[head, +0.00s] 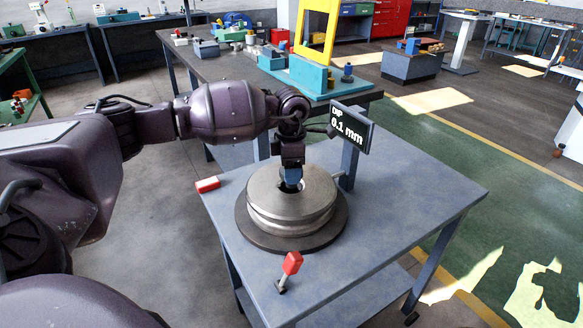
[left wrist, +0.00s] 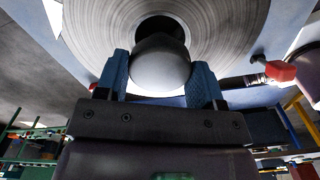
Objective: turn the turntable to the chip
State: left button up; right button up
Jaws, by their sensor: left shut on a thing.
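The turntable (head: 243,240) is a dark round plate on the blue-grey bench. A thick grey metal wheel (head: 265,203) with a grooved side and a central hole lies on it. My left gripper (head: 291,183) points down at the wheel's centre. In the left wrist view its blue fingers (left wrist: 160,75) are shut on a dark rounded knob (left wrist: 160,58) at the wheel's hole, and the brushed wheel top (left wrist: 225,30) fills the view behind. A chip cannot be made out on the wheel. My right gripper is not in view.
A display (head: 350,130) on a post behind the wheel reads 0.1 mm. A red-handled lever (head: 291,264) stands at the bench's front, and another red handle (head: 207,184) is at its left edge. The bench's right side (head: 420,195) is clear.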

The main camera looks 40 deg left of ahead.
pick_arm(q)
jog(key=shift+r, duration=0.1)
jog(key=o, duration=1)
jog(key=shift+o, duration=1.4)
notch_tip(320, 180, up, 11)
jog(key=p, duration=0.1)
jog(key=shift+s+f, duration=0.1)
jog(key=shift+f, duration=0.1)
